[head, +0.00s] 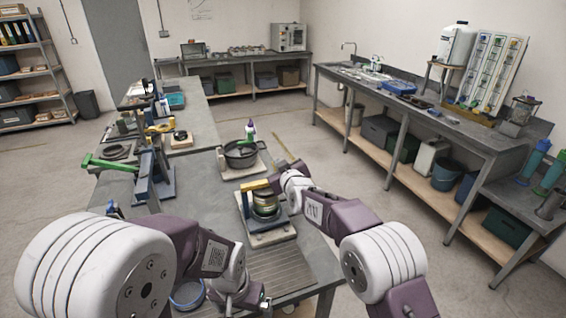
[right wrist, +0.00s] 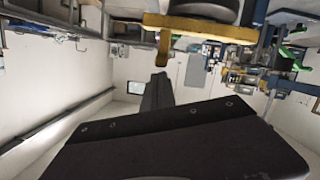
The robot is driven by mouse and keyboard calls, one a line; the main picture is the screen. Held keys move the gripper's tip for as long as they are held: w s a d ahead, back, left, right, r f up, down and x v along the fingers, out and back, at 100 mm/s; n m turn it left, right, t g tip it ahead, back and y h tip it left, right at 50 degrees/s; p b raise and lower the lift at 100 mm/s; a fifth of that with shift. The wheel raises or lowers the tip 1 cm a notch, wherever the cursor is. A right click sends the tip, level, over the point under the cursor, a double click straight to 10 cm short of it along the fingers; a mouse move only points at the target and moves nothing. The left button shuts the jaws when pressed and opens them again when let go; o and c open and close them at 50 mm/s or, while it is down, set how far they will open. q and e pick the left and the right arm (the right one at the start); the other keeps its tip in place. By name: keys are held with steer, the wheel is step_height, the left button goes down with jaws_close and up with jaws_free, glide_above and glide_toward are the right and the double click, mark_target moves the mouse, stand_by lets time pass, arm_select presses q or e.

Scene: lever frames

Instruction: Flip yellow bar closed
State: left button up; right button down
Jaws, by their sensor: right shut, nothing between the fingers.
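The yellow bar (head: 256,185) shows in the head view at the top of a small device with a round, stacked body (head: 265,206) on a base board. In the right wrist view the yellow bar (right wrist: 205,29) runs across the top, beside a dark round part, with a short yellow piece hanging from its left part. My right gripper (head: 277,183) is shut and empty, close to the bar's right end in the head view. Its dark finger (right wrist: 157,92) points toward that short piece; I cannot tell whether they touch. My left gripper (head: 245,301) is low at the table's front; its jaw state is unclear.
A black pot (head: 241,154) stands on a board behind the device. A blue frame with a green lever (head: 110,163) stands to the left. A blue ring (head: 187,294) lies near my left gripper. The ribbed table front (head: 290,268) is clear.

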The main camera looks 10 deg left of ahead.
steer(key=shift+w+d+f, duration=0.1)
steer(key=shift+d+f, duration=0.1)
steer(key=shift+f, duration=0.2)
arm_select(q)
steer(key=shift+w+d+f, duration=0.1)
steer(key=shift+d+f, duration=0.2)
arm_select(e)
steer(key=shift+f, duration=0.15)
steer(key=shift+d+f, duration=0.1)
steer(key=shift+f, duration=0.1)
arm_select(q)
steer(key=shift+s+a+f+b, duration=0.25)
steer(key=shift+a+f+b, duration=0.2)
steer(key=shift+b, duration=0.15)
arm_select(e)
steer(key=s+d+r, duration=0.5)
steer(key=s+r, duration=0.2)
steer(key=s, duration=0.1)
steer(key=shift+d+r, duration=0.15)
steer(key=shift+r, duration=0.05)
